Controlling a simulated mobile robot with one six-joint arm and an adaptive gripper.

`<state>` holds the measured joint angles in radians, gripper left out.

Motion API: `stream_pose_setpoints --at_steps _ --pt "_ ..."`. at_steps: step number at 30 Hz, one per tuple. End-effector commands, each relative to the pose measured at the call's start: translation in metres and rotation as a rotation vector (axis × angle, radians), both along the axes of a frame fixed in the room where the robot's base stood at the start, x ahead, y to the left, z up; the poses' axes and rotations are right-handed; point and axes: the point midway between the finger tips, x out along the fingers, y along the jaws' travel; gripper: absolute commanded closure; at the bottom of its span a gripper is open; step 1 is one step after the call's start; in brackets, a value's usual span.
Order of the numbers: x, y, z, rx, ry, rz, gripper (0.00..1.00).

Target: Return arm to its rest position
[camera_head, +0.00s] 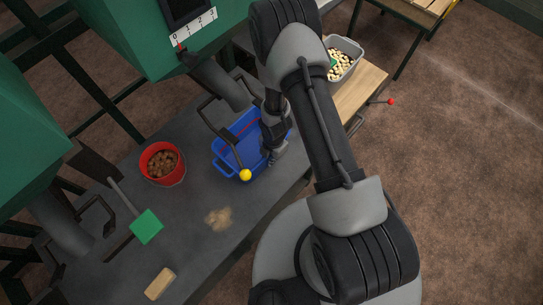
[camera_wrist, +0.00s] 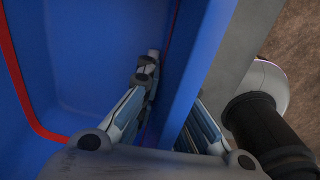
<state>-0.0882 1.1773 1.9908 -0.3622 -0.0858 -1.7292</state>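My arm reaches from the lower right up and over the bench in the head view. My gripper (camera_head: 274,154) points down at the right wall of a blue bin (camera_head: 226,158). In the wrist view my gripper (camera_wrist: 178,98) has its fingers apart, one inside the blue bin (camera_wrist: 95,60) and one outside, with the bin wall between them. Whether either finger touches the wall is unclear. The fingertips are hidden in the head view.
The bin stands on a grey bench (camera_head: 190,225). A red bucket (camera_head: 162,164) of brown lumps, a green scraper (camera_head: 147,226), a wooden block (camera_head: 160,284) and a tan powder patch (camera_head: 219,218) are nearby. A yellow-knobbed lever (camera_head: 245,175) overhangs the bin. A grey tub (camera_head: 343,60) stands behind.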

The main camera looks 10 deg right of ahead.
Motion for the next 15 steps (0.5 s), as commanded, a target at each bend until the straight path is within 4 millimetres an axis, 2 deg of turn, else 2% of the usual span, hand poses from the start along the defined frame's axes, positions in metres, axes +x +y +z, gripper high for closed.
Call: stream_pose_setpoints --at_steps 8,15 --pt "-0.0002 -0.0001 0.0 0.0 0.0 0.0 0.72" --pt "-0.0003 -0.0001 0.0 0.0 0.0 0.0 0.72"
